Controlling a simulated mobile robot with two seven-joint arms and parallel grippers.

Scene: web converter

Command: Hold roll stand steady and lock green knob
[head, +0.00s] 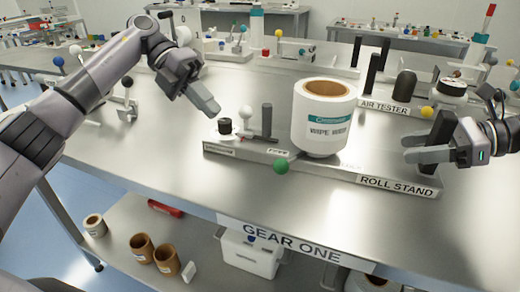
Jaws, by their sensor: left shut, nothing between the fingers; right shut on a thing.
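The roll stand (335,172) is a low grey plate on the steel table, labelled ROLL STAND at its right end. A white wipe web roll (322,130) with a brown core stands upright on it. The green knob (281,167) is a small ball at the plate's front edge, left of the roll. My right gripper (412,148) is shut on the dark upright post (441,128) at the stand's right end; the fingers partly hide the post. My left gripper (214,110) is shut and empty, above the table, up and left of the green knob and apart from the stand.
A white ball-topped lever (246,114) and a dark post (266,119) rise from the stand's left part. The air tester (383,106) with dark uprights is behind the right gripper. The table's front left is clear.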

